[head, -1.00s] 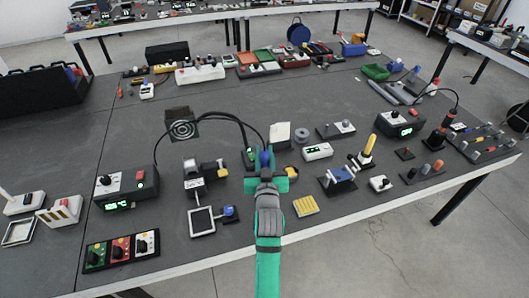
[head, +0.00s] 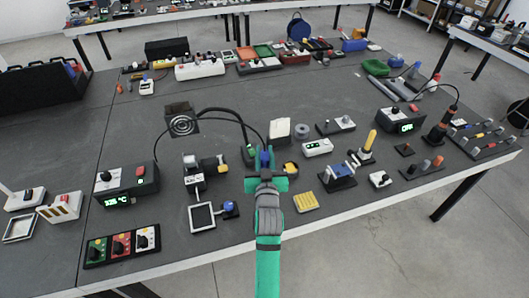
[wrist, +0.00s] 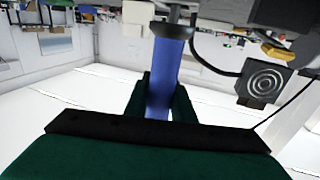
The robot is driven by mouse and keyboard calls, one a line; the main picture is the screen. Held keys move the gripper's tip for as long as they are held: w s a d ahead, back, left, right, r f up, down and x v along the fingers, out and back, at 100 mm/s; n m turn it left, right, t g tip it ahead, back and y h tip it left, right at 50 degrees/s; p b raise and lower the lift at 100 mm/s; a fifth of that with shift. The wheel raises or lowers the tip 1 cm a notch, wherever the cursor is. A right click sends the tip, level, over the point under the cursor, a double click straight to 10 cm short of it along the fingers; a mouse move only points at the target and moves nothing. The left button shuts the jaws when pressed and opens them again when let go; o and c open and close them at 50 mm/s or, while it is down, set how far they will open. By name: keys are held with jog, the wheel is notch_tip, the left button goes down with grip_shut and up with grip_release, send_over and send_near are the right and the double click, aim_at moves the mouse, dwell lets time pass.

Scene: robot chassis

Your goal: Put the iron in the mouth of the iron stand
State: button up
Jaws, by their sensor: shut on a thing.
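My gripper (head: 265,160) is over the middle of the dark bench, shut on the blue handle of the iron. The iron's blue handle (wrist: 166,75) also shows in the wrist view, between my fingers, with a dark collar at its upper end. In the head view only a bit of the iron (head: 266,156) shows above my gripper. A black cable (head: 240,118) arcs down from the left towards it. I cannot tell for sure which thing is the iron stand. A dark piece with a yellow pad (head: 290,168) sits just right of my gripper, partly hidden. The iron's tip is hidden.
A station with a green display (head: 126,185) stands at the left, and a round-grilled fan (head: 183,124) behind it. A white box (head: 279,130) and a reel (head: 302,132) are behind my gripper. A yellow block (head: 305,202) lies at front right. Bare bench shows at back centre.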

jog(key=shift+f, duration=0.65)
jog(key=o, duration=1)
jog(key=shift+o, duration=0.2)
jog(key=shift+s, duration=0.15)
jog(key=s, duration=1)
jog(key=shift+s+d, duration=0.25)
jog(key=shift+s, duration=0.05)
notch_tip(320, 180, up, 10)
dwell(0.3)
